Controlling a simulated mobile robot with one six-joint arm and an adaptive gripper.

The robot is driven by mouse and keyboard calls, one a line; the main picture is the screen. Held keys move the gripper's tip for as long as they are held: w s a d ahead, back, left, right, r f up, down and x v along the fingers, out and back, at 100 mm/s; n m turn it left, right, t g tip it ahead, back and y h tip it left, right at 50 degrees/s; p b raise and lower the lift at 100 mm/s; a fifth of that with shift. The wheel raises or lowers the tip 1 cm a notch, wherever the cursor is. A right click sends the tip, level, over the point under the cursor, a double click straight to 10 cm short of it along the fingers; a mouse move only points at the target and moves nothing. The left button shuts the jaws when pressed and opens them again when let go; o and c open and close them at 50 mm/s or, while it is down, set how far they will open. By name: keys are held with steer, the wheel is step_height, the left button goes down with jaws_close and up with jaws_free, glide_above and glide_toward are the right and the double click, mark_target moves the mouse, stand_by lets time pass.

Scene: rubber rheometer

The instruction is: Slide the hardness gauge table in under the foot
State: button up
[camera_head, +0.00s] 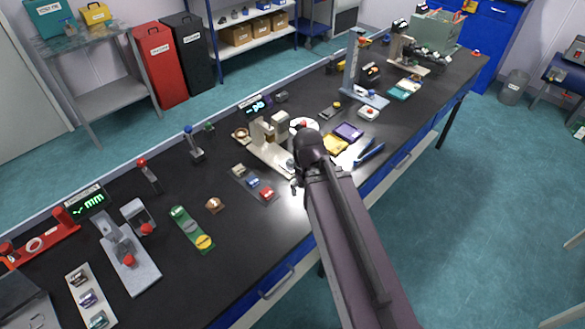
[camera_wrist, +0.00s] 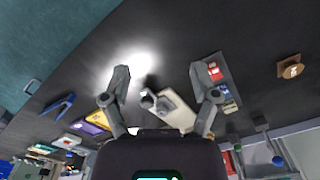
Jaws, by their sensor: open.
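The hardness gauge (camera_head: 265,154) is a cream stand on the dark bench, with a long flat base, an upright head and a green-lit display (camera_head: 256,105) behind it. In the wrist view its base (camera_wrist: 178,112) lies between my fingers. A small grey piece with a dark knob (camera_wrist: 149,101), apparently the gauge table, is at the base's near end. My gripper (camera_wrist: 158,86) is open, with a finger on either side of this piece and no visible contact. In the head view my gripper (camera_head: 296,184) is partly hidden by my arm. The foot's underside is hidden.
A tray of small coloured blocks (camera_head: 255,183) lies left of the gauge. Yellow and purple trays (camera_head: 341,139) and a blue tool (camera_head: 369,152) lie to its right. A brown disc (camera_head: 214,205) sits farther left. The bench front near the gauge is clear.

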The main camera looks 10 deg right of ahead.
steer(key=shift+w, duration=0.1)
steer(key=w+d+r+m+p, duration=0.1)
steer(key=w+m, duration=0.2)
steer(key=w, duration=0.3)
steer(key=w+d+r+m+p, duration=0.1)
steer(key=w+r+m+p, duration=0.1)
steer(key=w, duration=0.3)
steer(key=w+d+r+m+p, duration=0.1)
steer(key=w+d+m, duration=0.1)
steer(key=w, duration=0.4)
steer(key=shift+w+r+m, duration=0.15)
steer(key=shift+w+m, duration=0.15)
steer(key=shift+m, duration=0.5)
steer(key=shift+f, duration=0.2)
step_height(320, 180, down, 13)
steer(key=b, duration=1.3)
steer(key=shift+f, duration=0.2)
